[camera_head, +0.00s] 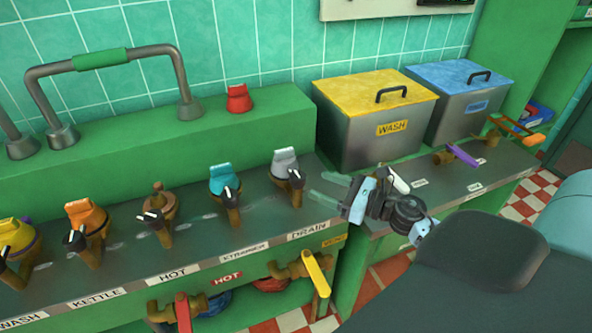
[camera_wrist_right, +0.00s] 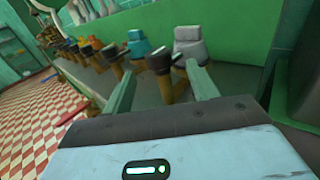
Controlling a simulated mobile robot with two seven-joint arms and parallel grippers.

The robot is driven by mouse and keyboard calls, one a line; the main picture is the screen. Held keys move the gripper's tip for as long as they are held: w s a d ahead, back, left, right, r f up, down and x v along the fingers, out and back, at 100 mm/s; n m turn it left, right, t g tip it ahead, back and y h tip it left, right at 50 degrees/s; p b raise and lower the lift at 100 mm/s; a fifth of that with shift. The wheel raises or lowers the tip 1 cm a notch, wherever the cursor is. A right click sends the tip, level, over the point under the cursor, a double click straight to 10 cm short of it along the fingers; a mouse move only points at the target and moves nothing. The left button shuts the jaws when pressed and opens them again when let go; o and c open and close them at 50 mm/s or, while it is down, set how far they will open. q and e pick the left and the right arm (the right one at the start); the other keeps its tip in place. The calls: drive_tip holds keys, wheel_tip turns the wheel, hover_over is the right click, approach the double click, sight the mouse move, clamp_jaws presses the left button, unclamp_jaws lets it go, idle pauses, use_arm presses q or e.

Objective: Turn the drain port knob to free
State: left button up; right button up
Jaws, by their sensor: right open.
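The drain port (camera_head: 286,160) has a light grey cap and a brown pipe, above the DRAIN label (camera_head: 307,231). Its black knob (camera_head: 296,181) sits at the front of the port. My right gripper (camera_head: 322,187) is open and empty, just right of the port, its greenish fingers pointing left at it. In the right wrist view the grey cap (camera_wrist_right: 193,42) is beyond the fingers, and the knob (camera_wrist_right: 162,61) appears between the fingertips (camera_wrist_right: 161,68). I see no contact. My left gripper is not in view.
Teal, brown and orange ports line the counter left of the drain port, the teal one (camera_head: 224,178) nearest. A yellow lever (camera_head: 317,274) is below the counter edge.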

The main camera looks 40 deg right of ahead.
sight(298, 175)
drive_tip(key=shift+w+a+r, duration=0.2)
drive_tip(key=shift+w+a, duration=0.05)
drive_tip(key=shift+a, duration=0.05)
drive_tip(key=p+x, duration=0.1)
drive_tip(key=x, duration=0.5)
drive_tip(key=shift+w+a+f+p, duration=0.2)
drive_tip(key=shift+w+p, duration=0.1)
drive_tip(key=shift+w, duration=0.15)
drive_tip(key=shift+c, duration=0.5)
